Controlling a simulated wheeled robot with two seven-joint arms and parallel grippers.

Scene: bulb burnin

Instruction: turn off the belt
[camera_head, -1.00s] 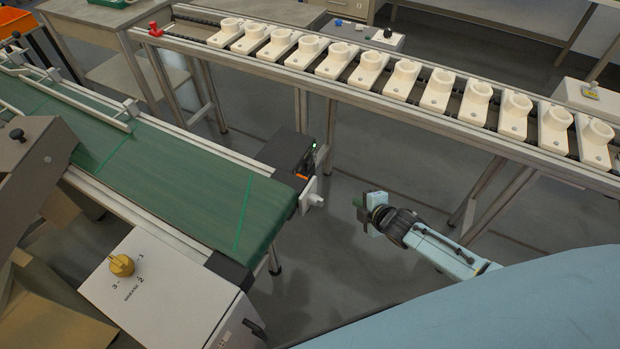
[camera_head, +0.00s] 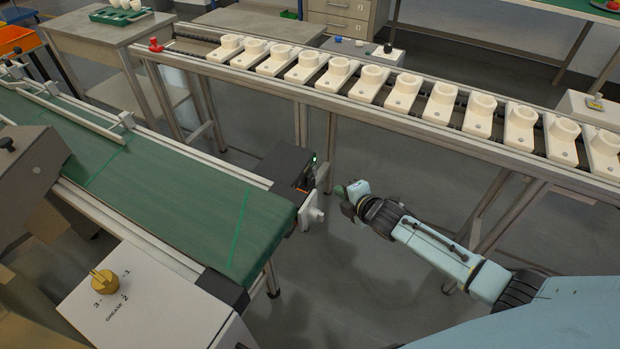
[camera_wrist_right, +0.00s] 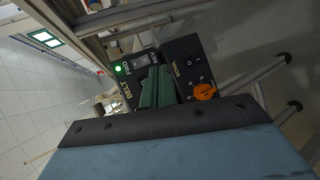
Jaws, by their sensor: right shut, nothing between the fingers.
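The green conveyor belt (camera_head: 165,180) runs from the left to the centre in the head view. A black control box (camera_head: 287,163) is fixed at its near right end. My left gripper is out of view.
A rail (camera_head: 400,122) with several white sockets crosses behind my right arm. A grey cabinet with a yellow dial (camera_head: 104,282) stands at the lower left.

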